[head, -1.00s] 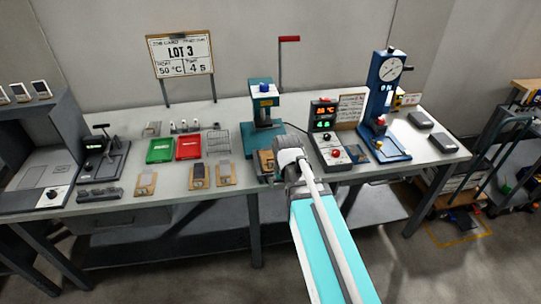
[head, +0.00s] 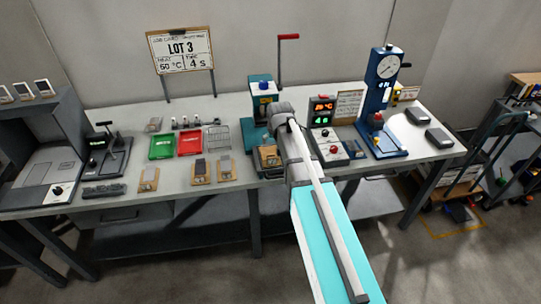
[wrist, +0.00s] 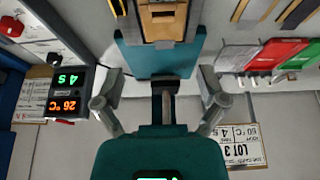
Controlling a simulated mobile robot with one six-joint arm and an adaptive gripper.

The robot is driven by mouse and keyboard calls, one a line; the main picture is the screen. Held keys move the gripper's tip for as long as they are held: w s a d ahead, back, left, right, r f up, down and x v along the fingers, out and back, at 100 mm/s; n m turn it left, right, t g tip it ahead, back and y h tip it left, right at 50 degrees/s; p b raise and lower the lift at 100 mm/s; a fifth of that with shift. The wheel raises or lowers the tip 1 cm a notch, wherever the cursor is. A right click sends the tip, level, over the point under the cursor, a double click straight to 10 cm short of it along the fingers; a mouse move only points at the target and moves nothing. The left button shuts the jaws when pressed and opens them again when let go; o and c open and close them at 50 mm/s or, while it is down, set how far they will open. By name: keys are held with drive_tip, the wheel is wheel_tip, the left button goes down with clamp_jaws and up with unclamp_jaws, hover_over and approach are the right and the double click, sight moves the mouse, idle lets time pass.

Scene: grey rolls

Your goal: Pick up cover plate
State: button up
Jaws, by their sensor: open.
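I cannot tell for sure which piece is the cover plate. A tan wooden holder (wrist: 165,20) sits at the front of the teal press (wrist: 160,57) in the wrist view, with a dark slot or piece on it. The head view shows this tan holder (head: 268,158) beside my arm, partly hidden. My gripper (wrist: 161,100) is open in the wrist view, its fingers spread on either side of the press column with nothing visible held. In the head view my wrist covers part of the press (head: 258,137), and the fingertips are hidden.
Wooden boards with small plates (head: 201,170) lie along the bench front, near a green tray (head: 160,147) and a red tray (head: 190,143). A display box (head: 323,118) and a blue gauge press (head: 381,100) stand to the right. Some bare bench top lies between items.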

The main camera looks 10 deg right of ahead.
sight(271, 155)
drive_tip(key=shift+b+x, duration=3.8)
drive_tip(key=shift+x, duration=0.45)
drive_tip(key=shift+f, duration=0.15)
drive_tip(key=b+x, duration=0.3)
drive_tip(key=shift+a, duration=0.25)
drive_tip(key=shift+b+x, duration=0.95)
drive_tip(key=c, duration=1.2)
drive_tip(key=shift+c, duration=0.2)
